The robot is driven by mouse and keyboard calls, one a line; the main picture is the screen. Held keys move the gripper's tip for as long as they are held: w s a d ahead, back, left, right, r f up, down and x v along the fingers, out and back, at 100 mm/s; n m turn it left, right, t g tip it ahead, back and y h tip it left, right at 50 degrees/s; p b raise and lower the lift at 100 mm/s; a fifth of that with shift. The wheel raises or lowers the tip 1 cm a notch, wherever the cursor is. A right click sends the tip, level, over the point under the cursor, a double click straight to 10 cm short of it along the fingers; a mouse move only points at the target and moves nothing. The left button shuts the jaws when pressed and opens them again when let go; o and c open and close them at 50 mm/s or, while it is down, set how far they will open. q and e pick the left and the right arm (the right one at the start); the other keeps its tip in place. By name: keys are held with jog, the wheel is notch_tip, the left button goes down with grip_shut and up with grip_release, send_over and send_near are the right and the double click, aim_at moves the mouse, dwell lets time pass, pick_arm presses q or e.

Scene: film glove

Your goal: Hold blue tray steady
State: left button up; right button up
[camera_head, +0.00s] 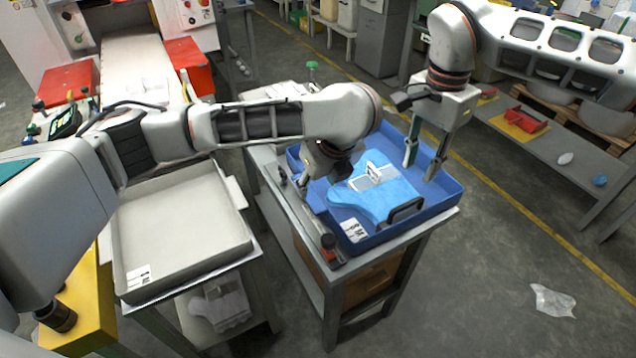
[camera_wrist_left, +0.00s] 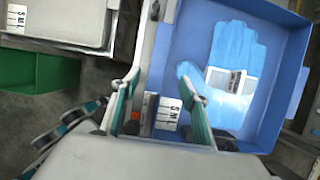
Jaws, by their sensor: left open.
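The blue tray (camera_head: 448,188) stands on a metal cart and holds a light-blue glove (camera_head: 372,200) with a white printed label. In the left wrist view the blue tray (camera_wrist_left: 270,140) and the glove (camera_wrist_left: 236,60) show ahead of my fingers. My left gripper (camera_wrist_left: 160,80) is open, its fingers on either side of the tray's near-left wall. In the head view my left gripper (camera_head: 316,196) is partly hidden by its own wrist. My right gripper (camera_head: 423,165) points down at the tray's far-right end with its fingers apart; whether they touch the tray wall is unclear.
A grey tray (camera_head: 180,235) with a size label sits on a stand to the left. A bench (camera_head: 545,150) with a red part (camera_head: 528,120) is at the right. A clear plastic scrap (camera_head: 553,300) lies on the open floor at lower right.

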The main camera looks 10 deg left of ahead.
aim_at(312, 197)
pick_arm(q)
jog(key=shift+s+a+f, duration=0.1)
jog(key=shift+f, duration=0.35)
jog(key=x, duration=0.7)
jog(key=shift+f, duration=0.1)
grip_shut()
